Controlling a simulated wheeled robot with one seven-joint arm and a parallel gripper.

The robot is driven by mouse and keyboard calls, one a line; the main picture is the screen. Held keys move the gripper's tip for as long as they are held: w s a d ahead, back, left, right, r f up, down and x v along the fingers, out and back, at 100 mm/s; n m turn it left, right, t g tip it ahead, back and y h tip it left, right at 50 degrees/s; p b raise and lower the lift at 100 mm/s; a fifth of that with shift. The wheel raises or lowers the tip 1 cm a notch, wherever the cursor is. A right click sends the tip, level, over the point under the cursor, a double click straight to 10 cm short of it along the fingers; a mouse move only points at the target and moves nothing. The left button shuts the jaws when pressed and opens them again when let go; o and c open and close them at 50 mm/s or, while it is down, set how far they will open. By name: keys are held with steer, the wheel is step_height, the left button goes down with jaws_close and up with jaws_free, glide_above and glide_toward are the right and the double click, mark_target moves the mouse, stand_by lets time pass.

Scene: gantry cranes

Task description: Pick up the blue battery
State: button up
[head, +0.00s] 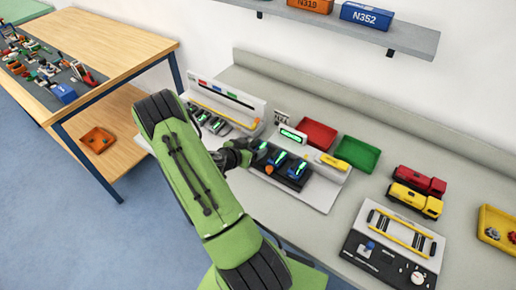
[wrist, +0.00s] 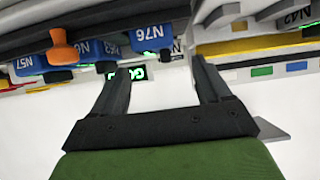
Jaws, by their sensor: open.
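Several blue batteries sit in a row in the dark charging rack (head: 272,178). In the wrist view, which looks upside down, their labels include N57 (wrist: 28,65) and N76 (wrist: 152,36), with another partly hidden between them. One blue battery also shows in the head view (head: 300,170). My gripper (wrist: 158,70) is open and empty, its two fingers apart. The N76 battery appears above the gap between the fingertips, not between them. In the head view my gripper (head: 246,152) is at the left end of the rack, and its fingers are hard to make out.
An orange knob (wrist: 60,47) stands beside the batteries. A second rack (head: 208,122) is to the left. Red (head: 318,134) and green (head: 358,153) trays lie behind. Toy trucks (head: 414,205) and a control panel (head: 390,245) are right. A shelf (head: 400,38) hangs above.

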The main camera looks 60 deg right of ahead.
mark_target(262, 143)
steer(key=x, duration=0.4)
steer(key=shift+s+d+f+p, duration=0.15)
steer(key=shift+d+f+p, duration=0.15)
steer(key=shift+f, duration=0.05)
steer(key=shift+a, duration=0.15)
steer(key=shift+c, duration=0.4)
steer(key=shift+r, duration=0.1)
steer(key=c, duration=1.1)
